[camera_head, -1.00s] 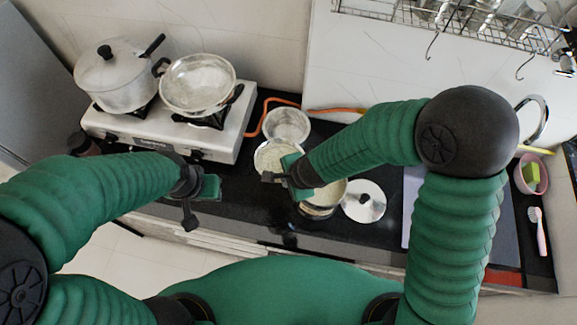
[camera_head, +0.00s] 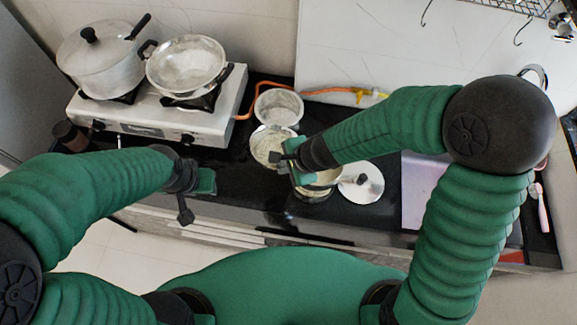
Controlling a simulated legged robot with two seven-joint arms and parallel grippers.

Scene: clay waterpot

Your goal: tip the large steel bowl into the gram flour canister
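A steel bowl (camera_head: 267,148) with pale contents stands on the black counter. A second steel bowl or pot (camera_head: 278,106) stands just behind it. I cannot tell for certain which is the large steel bowl. A round canister (camera_head: 316,191) with pale contents, which looks like the gram flour canister, stands open at the front right of the bowl, partly hidden by my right gripper. My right gripper (camera_head: 287,166) is beside the bowl's right rim and over the canister's left side; its fingers are unclear. My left gripper (camera_head: 187,205) hangs at the counter's front edge, away from the bowls.
A steel lid (camera_head: 361,183) lies right of the canister. A white stove (camera_head: 150,125) at the back left carries a lidded pot (camera_head: 98,65) and a steel pan (camera_head: 187,66). An orange hose (camera_head: 262,87) runs behind the bowls. A pale board (camera_head: 420,190) lies at right.

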